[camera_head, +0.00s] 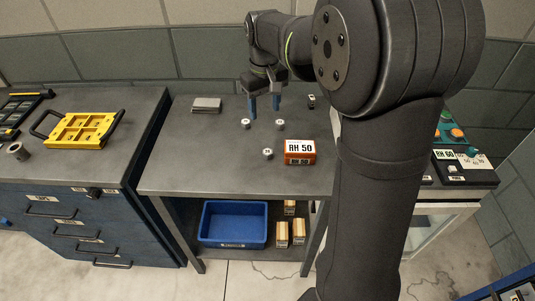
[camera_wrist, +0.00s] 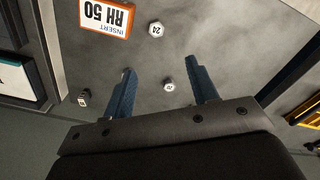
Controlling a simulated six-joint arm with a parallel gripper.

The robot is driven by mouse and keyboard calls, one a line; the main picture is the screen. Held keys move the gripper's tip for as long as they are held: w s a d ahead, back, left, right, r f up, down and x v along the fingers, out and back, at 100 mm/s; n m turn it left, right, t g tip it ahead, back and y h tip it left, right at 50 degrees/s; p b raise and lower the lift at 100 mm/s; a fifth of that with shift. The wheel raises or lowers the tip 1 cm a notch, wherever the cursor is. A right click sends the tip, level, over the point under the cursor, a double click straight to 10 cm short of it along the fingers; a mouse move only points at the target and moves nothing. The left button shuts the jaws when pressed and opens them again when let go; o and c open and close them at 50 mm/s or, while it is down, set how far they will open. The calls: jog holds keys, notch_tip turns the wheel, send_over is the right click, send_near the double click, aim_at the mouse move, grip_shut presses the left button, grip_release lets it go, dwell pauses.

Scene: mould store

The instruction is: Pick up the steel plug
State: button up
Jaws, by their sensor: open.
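Several small round plugs with pale, marked tops stand on the grey workbench (camera_head: 215,170): one on the left (camera_head: 245,123), one on the right (camera_head: 280,125), and one nearer the front (camera_head: 268,153). Which is the steel plug is too small to tell. My gripper (camera_head: 265,110) is open and empty above the bench, blue fingers pointing down, just behind the back two plugs in the head view. In the wrist view my gripper (camera_wrist: 163,78) has one plug (camera_wrist: 168,85) in the gap between its fingers, below them. Another plug marked 24 (camera_wrist: 156,30) lies beyond. A finger may hide the third.
An orange-and-white RH 50 insert box (camera_head: 300,151) stands right of the front plug. A small dark item (camera_head: 311,101) is at the back right; a grey block (camera_head: 206,104) is at the back left. A blue bin (camera_head: 234,223) is on the shelf below.

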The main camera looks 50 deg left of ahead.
send_over(267, 150)
jog(key=f, duration=0.7)
jog(key=s+f, duration=0.1)
jog(key=f, duration=0.3)
jog(key=shift+d+f, duration=0.1)
jog(key=shift+f, duration=0.15)
jog(key=shift+w+f, duration=0.2)
jog(key=shift+f, duration=1.1)
jog(key=shift+w+f, duration=0.2)
jog(key=shift+f, duration=1.1)
jog(key=c, duration=1.1)
jog(key=shift+r, duration=0.1)
